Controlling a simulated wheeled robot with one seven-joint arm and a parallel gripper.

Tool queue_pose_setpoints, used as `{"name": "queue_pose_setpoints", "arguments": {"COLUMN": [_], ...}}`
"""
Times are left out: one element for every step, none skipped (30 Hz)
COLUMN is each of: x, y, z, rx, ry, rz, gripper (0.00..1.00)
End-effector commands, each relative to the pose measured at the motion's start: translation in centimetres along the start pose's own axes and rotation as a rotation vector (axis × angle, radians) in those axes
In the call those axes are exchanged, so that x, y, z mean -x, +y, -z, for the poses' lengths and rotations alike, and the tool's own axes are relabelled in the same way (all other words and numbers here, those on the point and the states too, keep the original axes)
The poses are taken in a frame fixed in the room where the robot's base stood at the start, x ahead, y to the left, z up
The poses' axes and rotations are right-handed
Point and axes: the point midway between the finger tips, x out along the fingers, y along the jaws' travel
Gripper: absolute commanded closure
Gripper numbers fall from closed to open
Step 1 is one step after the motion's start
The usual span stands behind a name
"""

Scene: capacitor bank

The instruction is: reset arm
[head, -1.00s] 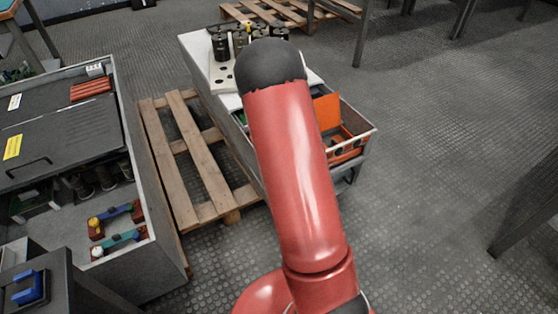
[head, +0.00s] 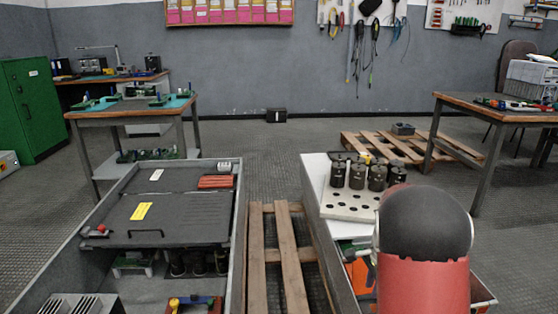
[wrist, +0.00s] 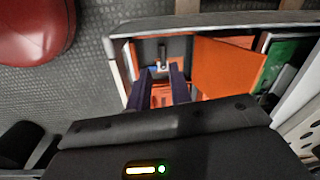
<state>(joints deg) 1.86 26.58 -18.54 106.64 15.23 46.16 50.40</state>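My red arm (head: 425,285) with its black rounded joint (head: 427,222) fills the lower right of the head view. My gripper is hidden there. In the wrist view my gripper (wrist: 161,78) shows as two dark fingers standing apart, with a gap between them. Nothing is seen held in it. The fingers point at an open bin (wrist: 190,22) with orange parts inside. An orange panel (wrist: 228,66) leans to the right of the fingers, and a small pale-and-blue item (wrist: 161,66) lies beyond their tips.
Several dark capacitors (head: 376,176) stand at a white holed plate (head: 345,206) on the bench at right. A grey crate (head: 108,190) stands at left, with a wooden pallet (head: 285,250) between. Another pallet (head: 385,150) and a worktable (head: 500,112) are farther back.

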Motion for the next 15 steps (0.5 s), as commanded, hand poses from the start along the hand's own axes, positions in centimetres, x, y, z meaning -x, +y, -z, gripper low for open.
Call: {"name": "queue_pose_setpoints", "arguments": {"x": [2.6, 3.9, 5.6, 6.8, 8.0, 9.5, 10.5, 11.5, 12.8, 13.7, 14.5, 15.5, 16.2, 16.8, 17.6], "y": [0.5, 0.9, 1.5, 2.0, 2.6, 3.5, 4.2, 4.9, 5.9, 6.7, 7.5, 8.6, 9.6, 10.5, 11.7], "z": [-1.4, -2.2, -3.3, -4.1, -5.0, -6.0, -6.8, -7.6, -8.6, -9.3, -10.0, -11.0, -11.7, -12.3, -13.2], "rx": [0.069, 0.117, 0.184, 0.234, 0.285, 0.352, 0.403, 0.455, 0.523, 0.575, 0.626, 0.695, 0.746, 0.797, 0.865], "ry": [-0.004, -0.005, -0.006, -0.004, -0.001, 0.005, 0.011, 0.019, 0.031, 0.042, 0.054, 0.072, 0.087, 0.103, 0.128], "rz": [0.036, 0.053, 0.076, 0.091, 0.107, 0.128, 0.142, 0.157, 0.176, 0.19, 0.202, 0.218, 0.228, 0.238, 0.251], "gripper": [0.79, 0.79, 0.79, 0.79, 0.79, 0.79, 0.79, 0.79, 0.79, 0.79, 0.79, 0.79, 0.79, 0.79, 0.79]}}
